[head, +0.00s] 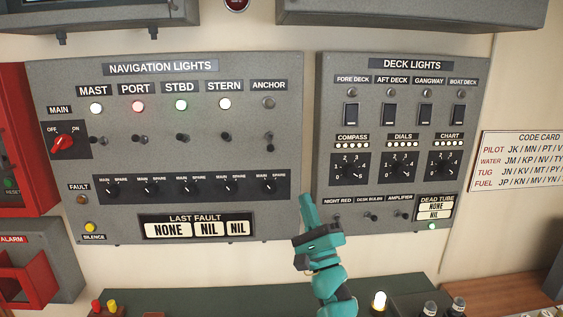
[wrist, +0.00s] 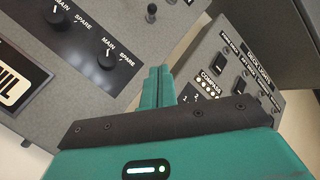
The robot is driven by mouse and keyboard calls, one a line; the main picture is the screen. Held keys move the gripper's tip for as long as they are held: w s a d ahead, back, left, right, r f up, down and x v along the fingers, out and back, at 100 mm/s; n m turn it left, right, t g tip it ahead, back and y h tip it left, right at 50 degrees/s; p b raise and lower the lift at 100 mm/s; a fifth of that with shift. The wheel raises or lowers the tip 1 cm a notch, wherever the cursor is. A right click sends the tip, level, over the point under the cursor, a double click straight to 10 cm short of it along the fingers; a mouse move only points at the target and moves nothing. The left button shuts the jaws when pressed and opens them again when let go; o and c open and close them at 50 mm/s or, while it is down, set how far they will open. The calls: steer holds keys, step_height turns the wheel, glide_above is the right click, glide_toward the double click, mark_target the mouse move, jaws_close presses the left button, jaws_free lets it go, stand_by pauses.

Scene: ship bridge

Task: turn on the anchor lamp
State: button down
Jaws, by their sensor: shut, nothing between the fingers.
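The navigation lights panel (head: 200,72) is on the wall at the left in the head view. Its ANCHOR lamp (head: 268,102) is grey and unlit. The toggle switch under it (head: 269,142) points down. The MAST, PORT, STBD and STERN lamps are lit, and their toggles sit higher or tilt differently. My teal gripper (head: 307,199) is shut and empty, in front of the gap between the two panels, below and right of the anchor toggle. In the wrist view its fingers (wrist: 158,82) are together, touching nothing visible.
The deck lights panel (head: 400,68) stands right of my gripper. The anchor MAIN/SPARE knob (head: 268,187) lies left of my fingertips. The red MAIN knob (head: 64,144) is at far left. A console with a lit lamp (head: 379,300) is below.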

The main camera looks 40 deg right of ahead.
mark_target(270, 142)
steer(key=p+x, duration=0.3)
steer(key=x, duration=0.2)
steer(key=p+x, duration=0.3)
steer(key=x, duration=0.2)
steer(key=shift+w+a+r, duration=0.15)
steer(key=shift+r, duration=0.2)
steer(key=shift+w+a+r+p, duration=0.1)
steer(key=shift+a+r+p, duration=0.15)
steer(key=shift+a+p, duration=0.35)
steer(key=shift+a+r+p, duration=0.25)
steer(key=shift+a+p, duration=0.25)
steer(key=shift+a, duration=0.15)
steer(key=shift+a+p, duration=0.3)
steer(key=shift+a, duration=0.05)
